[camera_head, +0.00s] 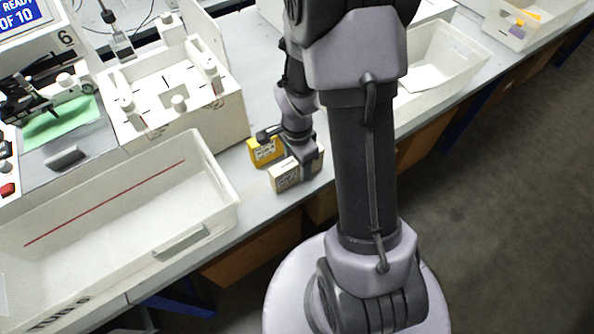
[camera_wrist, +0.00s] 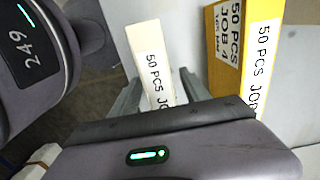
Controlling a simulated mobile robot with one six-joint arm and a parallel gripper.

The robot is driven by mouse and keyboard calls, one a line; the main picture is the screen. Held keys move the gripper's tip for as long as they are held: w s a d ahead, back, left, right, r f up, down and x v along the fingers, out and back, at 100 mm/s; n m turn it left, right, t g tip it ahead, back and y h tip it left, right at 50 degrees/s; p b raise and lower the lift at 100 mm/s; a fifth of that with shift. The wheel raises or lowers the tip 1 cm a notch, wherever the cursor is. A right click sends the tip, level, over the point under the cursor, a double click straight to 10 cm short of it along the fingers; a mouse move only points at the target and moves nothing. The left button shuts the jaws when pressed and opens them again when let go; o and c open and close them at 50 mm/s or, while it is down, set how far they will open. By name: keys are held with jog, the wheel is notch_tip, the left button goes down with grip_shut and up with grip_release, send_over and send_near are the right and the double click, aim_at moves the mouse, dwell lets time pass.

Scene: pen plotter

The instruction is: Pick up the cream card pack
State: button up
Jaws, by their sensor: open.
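The cream card pack (camera_head: 285,175) stands on the grey bench near its front edge. In the wrist view the cream pack (camera_wrist: 152,62) shows its narrow side with "50 PCS" print, and its lower end is hidden behind my gripper body. My gripper (camera_head: 308,170) is down at the pack in the head view, partly hidden by my own arm. In the wrist view my gripper (camera_wrist: 160,95) is open, with one finger on each side of the cream pack. I cannot tell whether either finger touches it.
A yellow card pack (camera_head: 264,151) stands close behind the cream one; it also shows right of the fingers in the wrist view (camera_wrist: 228,45). A large white tub (camera_head: 215,165) lies to the left. A white fixture box (camera_head: 190,130) stands behind. Another white bin (camera_head: 455,75) is at right.

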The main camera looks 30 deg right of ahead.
jog(key=shift+f, duration=0.9)
jog(key=shift+r, duration=0.15)
jog(key=shift+w, duration=0.1)
grip_shut()
